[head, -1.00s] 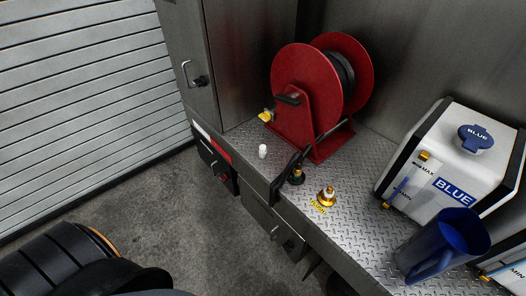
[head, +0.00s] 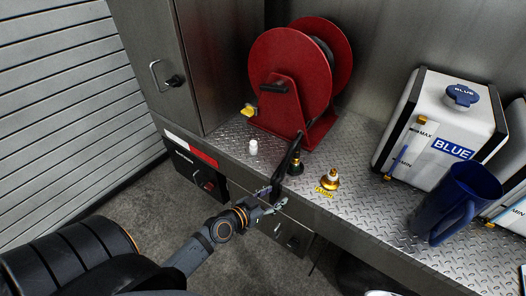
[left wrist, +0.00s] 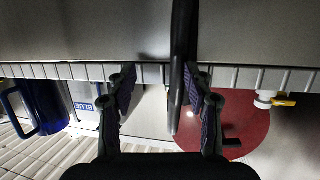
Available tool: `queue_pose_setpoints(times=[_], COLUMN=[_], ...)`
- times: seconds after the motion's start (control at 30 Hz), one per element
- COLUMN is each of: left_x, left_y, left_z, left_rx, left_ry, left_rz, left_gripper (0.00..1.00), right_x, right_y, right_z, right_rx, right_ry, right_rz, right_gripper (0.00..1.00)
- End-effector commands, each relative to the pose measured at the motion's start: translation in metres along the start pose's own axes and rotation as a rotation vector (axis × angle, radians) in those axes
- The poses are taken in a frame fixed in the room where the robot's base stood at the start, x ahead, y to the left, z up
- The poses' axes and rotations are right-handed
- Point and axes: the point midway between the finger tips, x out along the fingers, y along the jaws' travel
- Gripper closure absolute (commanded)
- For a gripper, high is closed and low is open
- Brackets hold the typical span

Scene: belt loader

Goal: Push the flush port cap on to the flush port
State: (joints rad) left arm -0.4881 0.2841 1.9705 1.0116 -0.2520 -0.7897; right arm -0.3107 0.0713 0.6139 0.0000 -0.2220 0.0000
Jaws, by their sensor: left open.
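The flush port (head: 331,180) is a brass fitting with a pale top and a yellow label at its foot. It stands on the diamond-plate deck near the front edge. A small white cylinder (head: 253,147), which looks like the cap, stands upright on the deck to its left, apart from it. My left gripper (head: 274,200) is open at the deck's front edge, below and left of the port. My right gripper is not in view.
A red hose reel (head: 292,75) stands behind. A white BLUE tank (head: 425,120) and a blue jug (head: 456,205) stand at the right. Bare deck lies behind the port.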

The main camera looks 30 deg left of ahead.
Motion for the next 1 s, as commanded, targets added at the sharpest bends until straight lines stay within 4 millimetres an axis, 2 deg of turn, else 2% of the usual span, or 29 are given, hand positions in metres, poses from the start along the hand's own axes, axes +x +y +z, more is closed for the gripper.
queue_pose_setpoints(times=[0.03, 0.07, 0.2, 0.3, 0.4, 0.5, 0.67, 1.0], left_x=[-0.002, -0.004, -0.009, -0.017, -0.027, -0.035, -0.036, 0.005], left_y=[0.008, 0.008, -0.034, -0.07, -0.102, -0.124, -0.132, -0.156], left_z=[-0.022, -0.034, -0.059, -0.067, -0.066, -0.061, -0.06, -0.072], left_rx=[0.011, 0.013, -0.009, -0.03, -0.048, -0.064, -0.068, -0.07], left_ry=[0.051, 0.086, 0.216, 0.272, 0.289, 0.282, 0.277, 0.278], left_rz=[0.022, 0.019, -0.133, -0.268, -0.4, -0.492, -0.525, -0.522], left_gripper=[0.48, 0.48, 0.48, 0.48, 0.48, 0.48, 0.48, 0.48], right_x=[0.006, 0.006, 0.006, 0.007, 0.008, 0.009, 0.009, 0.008], right_y=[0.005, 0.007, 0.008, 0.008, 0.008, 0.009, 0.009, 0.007], right_z=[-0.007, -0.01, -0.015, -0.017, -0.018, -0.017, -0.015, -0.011], right_rx=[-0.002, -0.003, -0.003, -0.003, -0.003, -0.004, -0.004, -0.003], right_ry=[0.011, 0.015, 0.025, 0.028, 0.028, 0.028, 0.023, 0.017], right_rz=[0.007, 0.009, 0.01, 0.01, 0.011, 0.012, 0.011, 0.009], right_gripper=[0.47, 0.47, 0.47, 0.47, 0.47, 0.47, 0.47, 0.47])
